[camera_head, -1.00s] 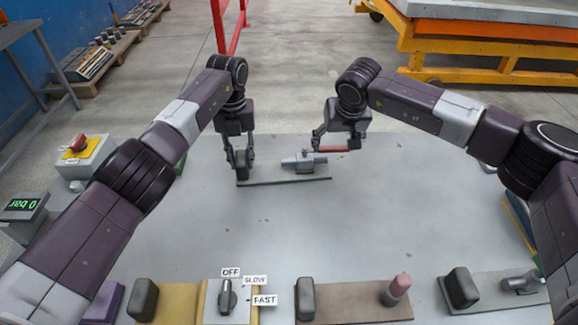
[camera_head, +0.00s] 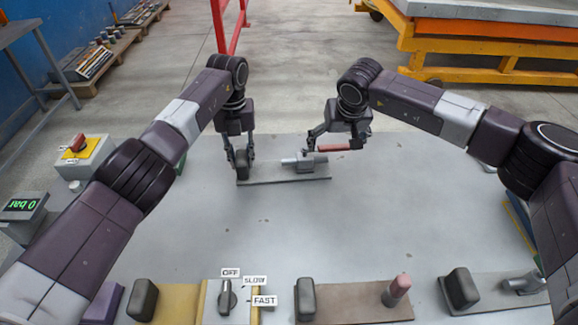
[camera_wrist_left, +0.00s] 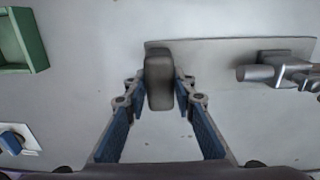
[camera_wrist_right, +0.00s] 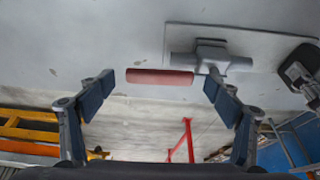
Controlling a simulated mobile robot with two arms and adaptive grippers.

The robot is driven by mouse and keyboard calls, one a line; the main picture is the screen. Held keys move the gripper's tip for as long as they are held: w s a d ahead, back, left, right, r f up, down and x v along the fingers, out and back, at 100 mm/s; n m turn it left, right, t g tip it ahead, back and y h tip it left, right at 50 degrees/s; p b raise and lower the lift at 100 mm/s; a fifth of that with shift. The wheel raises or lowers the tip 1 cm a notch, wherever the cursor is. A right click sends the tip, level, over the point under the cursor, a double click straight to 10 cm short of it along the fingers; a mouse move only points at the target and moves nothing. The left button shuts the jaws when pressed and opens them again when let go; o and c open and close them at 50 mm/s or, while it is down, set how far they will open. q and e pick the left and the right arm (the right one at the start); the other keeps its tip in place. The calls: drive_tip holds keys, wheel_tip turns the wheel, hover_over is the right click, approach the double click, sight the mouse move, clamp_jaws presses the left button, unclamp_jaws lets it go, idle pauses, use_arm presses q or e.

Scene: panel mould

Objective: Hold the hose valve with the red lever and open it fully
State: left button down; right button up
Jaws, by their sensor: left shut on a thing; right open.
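The grey hose valve (camera_head: 305,161) sits on a flat grey plate (camera_head: 285,179) at the far side of the table. Its red lever (camera_head: 337,147) points right in the head view. A dark grey block (camera_head: 242,163) stands at the plate's left end. My left gripper (camera_head: 238,158) is shut on this block; the left wrist view shows the block (camera_wrist_left: 159,80) between both fingers. My right gripper (camera_head: 325,142) is open at the lever. In the right wrist view the red lever (camera_wrist_right: 160,77) lies between the spread fingertips, with gaps at both ends.
A dial knob (camera_head: 227,296) marked OFF, SLOW and FAST is at the front. A pink-topped knob (camera_head: 397,289) and another valve (camera_head: 522,283) stand to its right. A display (camera_head: 24,206) reads 0 bar at left. The table's middle is clear.

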drive_tip(key=v, duration=1.2)
use_arm(q)
drive_tip(key=c, duration=1.5)
unclamp_jaws()
drive_tip(key=shift+c, duration=0.2)
